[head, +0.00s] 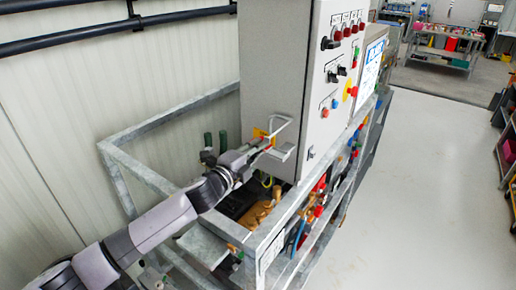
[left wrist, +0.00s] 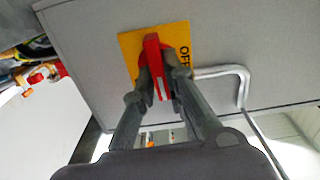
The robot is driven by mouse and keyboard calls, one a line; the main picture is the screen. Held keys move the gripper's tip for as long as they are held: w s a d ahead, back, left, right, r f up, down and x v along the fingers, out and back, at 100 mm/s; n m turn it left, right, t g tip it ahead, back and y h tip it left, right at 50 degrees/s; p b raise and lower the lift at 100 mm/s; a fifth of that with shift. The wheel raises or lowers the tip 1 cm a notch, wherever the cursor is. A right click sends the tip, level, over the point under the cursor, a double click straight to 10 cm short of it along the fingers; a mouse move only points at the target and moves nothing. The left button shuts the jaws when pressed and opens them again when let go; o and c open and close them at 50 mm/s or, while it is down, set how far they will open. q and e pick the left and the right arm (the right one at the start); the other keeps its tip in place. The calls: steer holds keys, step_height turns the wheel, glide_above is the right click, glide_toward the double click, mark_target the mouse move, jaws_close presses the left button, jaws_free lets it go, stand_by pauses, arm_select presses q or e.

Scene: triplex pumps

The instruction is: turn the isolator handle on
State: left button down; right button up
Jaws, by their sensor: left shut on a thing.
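The isolator is a yellow plate (left wrist: 130,44) with a red handle (left wrist: 152,48) on the side of a grey cabinet. "OFF" is printed on the plate, to the right of the handle in the left wrist view. In that view the handle lies along the picture's height, slightly tilted. My left gripper (left wrist: 160,82) is shut on the red handle, one finger on each side. In the head view my left gripper (head: 263,146) reaches the cabinet's side, with a bit of the yellow plate (head: 259,133) showing behind it. My right gripper is not in view.
A metal bar guard (head: 283,122) sticks out from the grey cabinet (head: 270,60) close beside the gripper. A galvanised frame (head: 150,176) surrounds pumps and pipes below my arm. Open floor (head: 425,180) lies to the right.

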arm_select(q)
steer(key=shift+f+m, duration=0.15)
steer(key=shift+m, duration=0.25)
steer(key=c, duration=1.6)
jaws_free()
steer(key=shift+c, duration=0.2)
steer(key=shift+s+a, duration=0.1)
steer(key=v, duration=1.1)
steer(key=shift+s+a, duration=0.2)
steer(key=shift+s, duration=0.15)
